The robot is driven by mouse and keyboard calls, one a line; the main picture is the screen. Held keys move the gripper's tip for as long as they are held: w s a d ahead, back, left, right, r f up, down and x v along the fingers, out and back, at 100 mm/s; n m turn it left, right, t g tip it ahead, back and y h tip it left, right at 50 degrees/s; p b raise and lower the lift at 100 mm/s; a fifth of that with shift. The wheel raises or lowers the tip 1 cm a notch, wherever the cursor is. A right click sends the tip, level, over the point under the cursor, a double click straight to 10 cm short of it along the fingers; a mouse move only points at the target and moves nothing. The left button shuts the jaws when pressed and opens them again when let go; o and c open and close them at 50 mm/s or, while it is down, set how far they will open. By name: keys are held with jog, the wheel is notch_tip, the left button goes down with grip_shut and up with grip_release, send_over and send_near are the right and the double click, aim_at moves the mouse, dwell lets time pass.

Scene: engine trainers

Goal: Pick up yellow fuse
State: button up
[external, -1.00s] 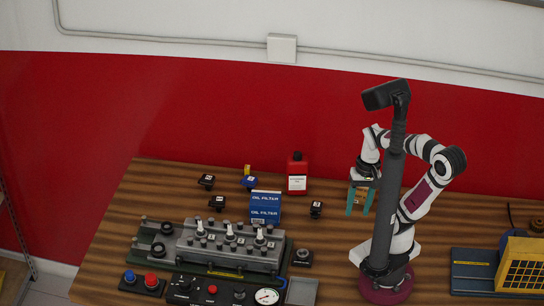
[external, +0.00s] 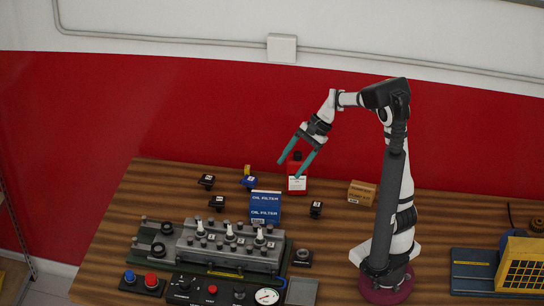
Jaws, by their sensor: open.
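A small yellow piece, which looks like the yellow fuse (external: 247,169), stands upright at the back of the table. It is at or just behind a small blue block (external: 249,183); I cannot tell whether it sits in it. My gripper (external: 288,170) is open and empty, with its two teal fingers apart and pointing down and left. It is to the right of the yellow fuse in the picture, in front of the red bottle (external: 297,186), which it partly hides.
A blue oil filter box (external: 265,208) stands in front of the fuse. Small black blocks (external: 207,181) lie around it. A grey engine block (external: 228,246) and control panel (external: 225,290) are at the front. A cardboard box (external: 362,192) stands right of the bottle.

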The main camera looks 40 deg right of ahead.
jog(key=w+f+m+t+y, duration=0.2)
jog(key=w+f+m, duration=0.15)
jog(key=w, duration=0.65)
jog(key=m+t+y, duration=0.1)
jog(key=m+t, duration=0.5)
jog(key=m, duration=0.4)
send_over(256, 174)
jog(key=s+d, duration=0.2)
notch_tip(256, 174, down, 13)
jog(key=shift+n, duration=0.35)
jog(key=f, duration=0.6)
jog(key=shift+w+a+f, duration=0.2)
jog(key=shift+w, duration=0.05)
jog(key=shift+w+a+f, duration=0.65)
jog(key=shift+a+f, duration=0.15)
jog(key=shift+f, duration=0.2)
jog(key=shift+w+a+f, duration=0.1)
jog(key=shift+w+a, duration=0.15)
grip_shut()
